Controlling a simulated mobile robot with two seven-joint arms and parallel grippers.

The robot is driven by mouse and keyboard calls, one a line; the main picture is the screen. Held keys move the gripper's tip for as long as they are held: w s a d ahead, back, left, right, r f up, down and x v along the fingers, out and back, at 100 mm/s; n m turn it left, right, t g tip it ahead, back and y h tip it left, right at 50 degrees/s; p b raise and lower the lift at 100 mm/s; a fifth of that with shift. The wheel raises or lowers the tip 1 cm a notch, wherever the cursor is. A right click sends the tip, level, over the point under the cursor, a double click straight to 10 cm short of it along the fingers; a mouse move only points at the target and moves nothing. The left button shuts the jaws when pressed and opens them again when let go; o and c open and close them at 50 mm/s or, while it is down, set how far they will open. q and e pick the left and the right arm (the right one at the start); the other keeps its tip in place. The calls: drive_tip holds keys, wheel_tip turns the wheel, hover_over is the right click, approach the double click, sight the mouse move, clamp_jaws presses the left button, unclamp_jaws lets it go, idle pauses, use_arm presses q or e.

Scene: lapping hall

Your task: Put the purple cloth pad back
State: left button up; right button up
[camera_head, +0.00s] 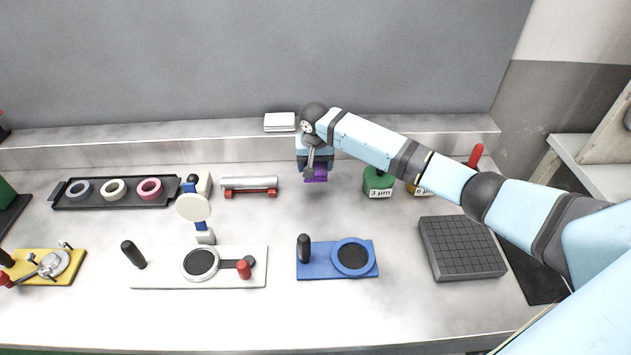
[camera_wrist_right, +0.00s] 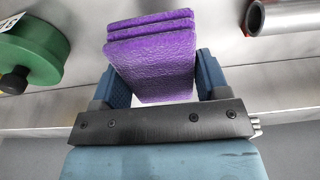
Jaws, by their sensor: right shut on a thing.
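My right gripper (camera_head: 316,170) is at the back middle of the bench, near the wall ledge. A purple cloth pad (camera_head: 319,179) shows just below it in the head view, mostly hidden by the hand. In the right wrist view, purple pads (camera_wrist_right: 152,72) show as several layers one behind another. The blue fingers of the gripper (camera_wrist_right: 156,76) are shut on the nearest pad, one on each side. I cannot tell whether the layers behind are also between the fingers. My left gripper is not in view.
A green pot (camera_head: 378,182) stands to the right and a foil roll on a red holder (camera_head: 250,187) to the left. A white stack (camera_head: 280,121) is on the back ledge. A blue plate (camera_head: 312,271) and a grey gridded block (camera_head: 462,248) are in front. Bench between is clear.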

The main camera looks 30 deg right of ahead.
sight(315, 187)
wheel_tip(315, 187, down, 6)
drive_tip(key=shift+f, duration=0.25)
drive_tip(key=shift+f, duration=0.1)
drive_tip(key=o, duration=0.8)
drive_tip(key=r, duration=0.4)
drive_tip(key=s+r, duration=0.1)
drive_tip(key=r, duration=0.7)
drive_tip(key=shift+s+a+r, duration=0.1)
drive_tip(key=shift+s+a, duration=0.05)
drive_tip(key=shift+a, duration=0.15)
